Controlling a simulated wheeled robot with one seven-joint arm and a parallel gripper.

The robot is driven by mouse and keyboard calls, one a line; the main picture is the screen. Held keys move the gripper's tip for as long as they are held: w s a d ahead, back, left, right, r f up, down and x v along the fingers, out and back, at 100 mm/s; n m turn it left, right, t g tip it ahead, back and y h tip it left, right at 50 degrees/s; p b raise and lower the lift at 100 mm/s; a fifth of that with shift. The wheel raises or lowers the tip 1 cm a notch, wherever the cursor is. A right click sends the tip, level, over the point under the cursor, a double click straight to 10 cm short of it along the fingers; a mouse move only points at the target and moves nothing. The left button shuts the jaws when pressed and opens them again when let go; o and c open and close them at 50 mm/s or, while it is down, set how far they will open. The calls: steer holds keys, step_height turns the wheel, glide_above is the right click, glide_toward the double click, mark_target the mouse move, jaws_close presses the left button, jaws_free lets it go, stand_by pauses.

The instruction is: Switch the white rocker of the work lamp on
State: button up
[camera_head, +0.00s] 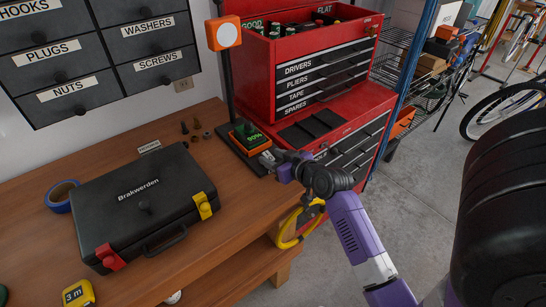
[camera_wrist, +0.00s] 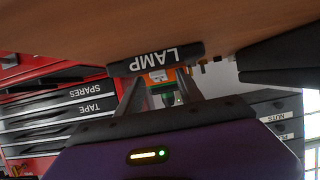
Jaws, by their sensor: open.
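The work lamp (camera_head: 226,34) has an orange head with a pale round face on a black post at the back of the bench. Its black base (camera_head: 234,141) carries an orange and green block (camera_head: 250,135) marked with a percentage. In the wrist view, which is upside down, the base's front edge (camera_wrist: 155,60) reads LAMP. The orange and green block (camera_wrist: 158,80) shows between my fingers there. My gripper (camera_head: 266,158) is open at the base's front right corner; its fingers also show in the wrist view (camera_wrist: 160,84). I cannot clearly make out the white rocker; my gripper may hide it.
A red tool chest (camera_head: 295,50) stands close right of the lamp. A black case (camera_head: 130,205) lies on the wooden bench (camera_head: 235,205) at left, with blue tape (camera_head: 60,195) and a yellow tape measure (camera_head: 78,293). Small hardware (camera_head: 196,125) lies behind. Bare bench separates case and lamp.

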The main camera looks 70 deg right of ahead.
jaws_close()
steer(key=shift+r, duration=0.1)
